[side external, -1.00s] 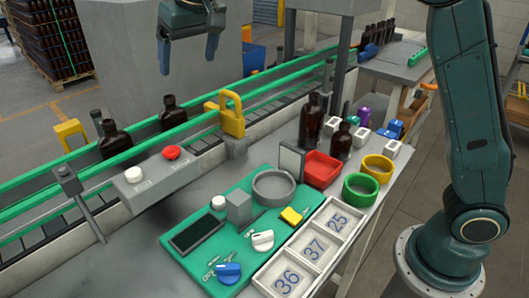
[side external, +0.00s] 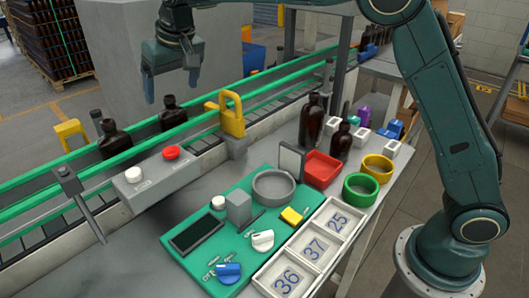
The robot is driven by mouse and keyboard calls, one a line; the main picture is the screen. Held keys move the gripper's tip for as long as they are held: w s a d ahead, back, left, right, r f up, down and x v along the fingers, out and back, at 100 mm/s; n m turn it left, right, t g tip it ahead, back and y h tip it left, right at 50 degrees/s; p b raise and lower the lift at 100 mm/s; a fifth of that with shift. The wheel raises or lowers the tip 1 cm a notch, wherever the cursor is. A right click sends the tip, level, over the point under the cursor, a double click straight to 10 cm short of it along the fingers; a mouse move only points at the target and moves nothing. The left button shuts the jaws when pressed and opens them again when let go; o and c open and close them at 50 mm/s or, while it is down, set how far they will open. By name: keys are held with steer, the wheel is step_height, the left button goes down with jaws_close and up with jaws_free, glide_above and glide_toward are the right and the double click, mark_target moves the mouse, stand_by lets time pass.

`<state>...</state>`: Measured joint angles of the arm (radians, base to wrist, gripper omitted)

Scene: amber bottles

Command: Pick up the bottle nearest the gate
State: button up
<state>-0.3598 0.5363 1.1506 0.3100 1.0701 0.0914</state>
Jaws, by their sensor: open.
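An amber bottle (side external: 172,114) stands upright on the conveyor behind its green front rail, which hides its lower part. It is the conveyor bottle closest to the yellow gate-like frame (side external: 232,118), which stands to its right. Two more dark bottles stand farther left on the conveyor, a front one (side external: 115,140) and one partly hidden behind it (side external: 97,118). My gripper (side external: 171,88) is open and empty, with its fingers pointing down. In the picture it is just above the bottle nearest the gate; the depth between them is hard to tell.
Green rails (side external: 60,190) run along the conveyor. A button box (side external: 150,178) and a slanted post (side external: 82,205) stand in front. On the bench are a tall bottle (side external: 311,122), a shorter bottle (side external: 341,142), a red tray (side external: 322,170) and a green mat (side external: 205,268).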

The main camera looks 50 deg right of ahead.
mark_target(172, 97)
steer(key=shift+x, duration=1.55)
steer(key=shift+w+f, duration=0.1)
steer(key=shift+x, duration=2.45)
steer(key=shift+w, duration=0.1)
steer(key=shift+c, duration=0.5)
steer(key=c, duration=1)
